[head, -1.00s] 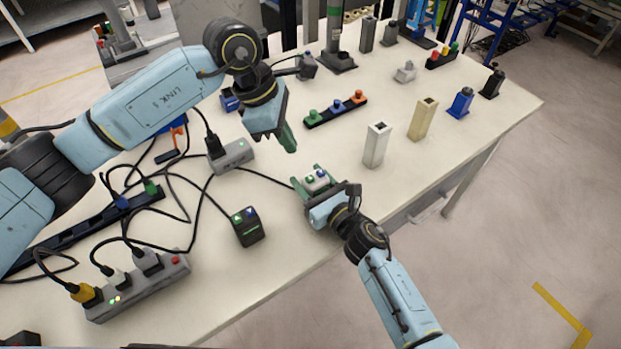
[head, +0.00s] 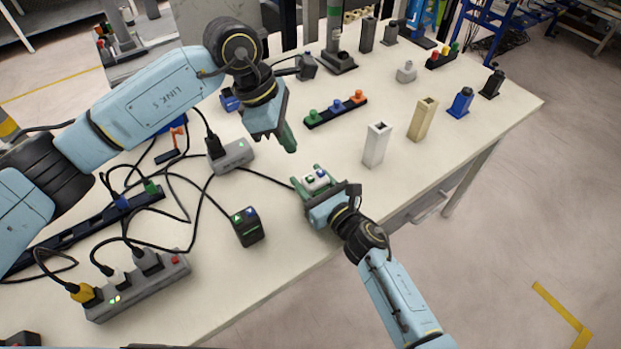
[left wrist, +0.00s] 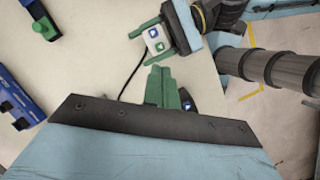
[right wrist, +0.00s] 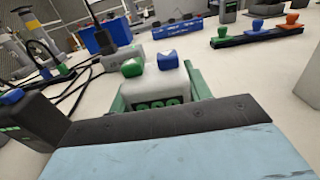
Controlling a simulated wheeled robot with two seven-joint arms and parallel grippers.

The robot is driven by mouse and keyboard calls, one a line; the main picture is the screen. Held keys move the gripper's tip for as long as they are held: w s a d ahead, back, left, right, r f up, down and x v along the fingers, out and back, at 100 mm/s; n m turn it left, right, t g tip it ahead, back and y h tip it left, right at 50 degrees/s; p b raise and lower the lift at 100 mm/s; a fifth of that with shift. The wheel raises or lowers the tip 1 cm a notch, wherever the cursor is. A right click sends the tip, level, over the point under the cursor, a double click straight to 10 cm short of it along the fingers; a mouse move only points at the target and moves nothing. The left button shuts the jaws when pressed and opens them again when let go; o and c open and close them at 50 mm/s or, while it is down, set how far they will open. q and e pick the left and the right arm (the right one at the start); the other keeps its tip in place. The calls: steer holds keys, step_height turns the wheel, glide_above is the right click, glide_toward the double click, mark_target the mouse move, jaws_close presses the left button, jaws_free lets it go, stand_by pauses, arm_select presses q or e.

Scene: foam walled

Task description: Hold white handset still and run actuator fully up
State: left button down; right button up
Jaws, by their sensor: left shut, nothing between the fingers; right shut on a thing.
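The white handset (head: 316,180) has a green and a blue button on top and is held just above or on the table near its front edge. My right gripper (head: 314,182) is shut on it, with green fingers on both sides. In the right wrist view the handset (right wrist: 160,88) shows its buttons upward. My left gripper (head: 289,147) is shut and empty, above and behind the handset, apart from it. In the left wrist view its closed fingertips (left wrist: 161,72) point toward the handset (left wrist: 155,42). A post with a green band (head: 334,25) stands at the back; I cannot tell if it is the actuator.
A black handset (head: 247,227) with lit buttons lies to the left. A grey box (head: 232,156) has cables running from it. A grey power strip (head: 138,287) with plugs is front left. White (head: 377,145) and tan (head: 422,120) blocks stand to the right.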

stand_by(0.6)
arm_select(q)
steer(key=d+n+t+h, duration=0.1)
steer(key=n, duration=0.3)
steer(key=d+r+n+t+h, duration=0.1)
steer(key=n+h, duration=0.1)
steer(key=n, duration=0.2)
steer(key=d+n+h, duration=0.1)
steer(key=n, duration=0.4)
steer(key=shift+s+r+t+h, duration=0.3)
steer(key=shift+r+t+h, duration=0.1)
glide_above(305, 183)
steer(key=shift+f, duration=4.4)
steer(key=shift+f, duration=0.15)
steer(key=shift+f, duration=0.3)
